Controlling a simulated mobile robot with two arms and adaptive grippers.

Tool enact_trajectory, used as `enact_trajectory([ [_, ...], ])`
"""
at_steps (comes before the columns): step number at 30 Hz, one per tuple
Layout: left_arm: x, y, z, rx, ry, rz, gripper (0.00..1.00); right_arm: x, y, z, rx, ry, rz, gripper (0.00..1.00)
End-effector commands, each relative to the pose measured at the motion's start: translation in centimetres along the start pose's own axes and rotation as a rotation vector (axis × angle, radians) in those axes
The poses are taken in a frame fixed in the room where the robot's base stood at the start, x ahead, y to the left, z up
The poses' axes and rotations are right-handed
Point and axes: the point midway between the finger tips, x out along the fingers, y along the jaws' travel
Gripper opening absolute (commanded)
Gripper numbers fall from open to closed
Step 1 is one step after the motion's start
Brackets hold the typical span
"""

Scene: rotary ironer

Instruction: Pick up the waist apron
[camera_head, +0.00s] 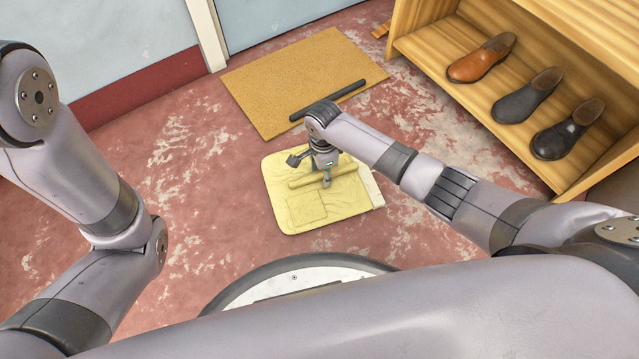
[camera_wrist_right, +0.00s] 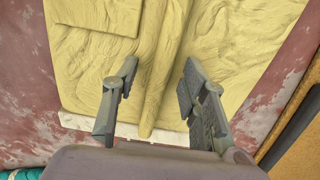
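The waist apron (camera_head: 305,215) is a yellow cloth lying flat on the red floor in the head view, with a square pocket and a rolled ridge across it. A white strip runs along its right edge. My right gripper (camera_head: 326,181) is over the ridge, pointing down. In the right wrist view the apron (camera_wrist_right: 215,30) fills most of the picture, and the right gripper's (camera_wrist_right: 155,105) two fingers are apart on either side of the ridge. I cannot tell whether they touch the cloth. My left arm shows at the left, but its gripper is out of view.
A tan doormat (camera_head: 270,85) with a dark bar (camera_head: 328,101) on it lies behind the apron. A wooden shelf (camera_head: 440,30) with brown and dark shoes (camera_head: 482,58) stands at the right. A pale wall (camera_head: 100,50) is at the back left. The floor left of the apron is clear.

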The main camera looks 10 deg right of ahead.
Motion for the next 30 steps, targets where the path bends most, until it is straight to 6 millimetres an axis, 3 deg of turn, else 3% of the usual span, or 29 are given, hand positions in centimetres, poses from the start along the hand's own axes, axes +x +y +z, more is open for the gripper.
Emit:
enact_trajectory([
  [10, -0.27, 0.09, -0.16, 0.000, 0.002, 0.001, 0.40, 0.37, -0.04, -0.02, 0.000, 0.000, -0.001, 0.40],
  [27, -0.28, 0.11, -0.18, 0.000, 0.003, 0.001, 0.40, 0.38, -0.04, -0.02, 0.000, 0.000, -0.001, 0.02],
  [30, -0.28, 0.11, -0.18, 0.000, 0.003, 0.001, 0.40, 0.39, -0.03, -0.01, 0.000, 0.000, -0.001, 0.00],
])
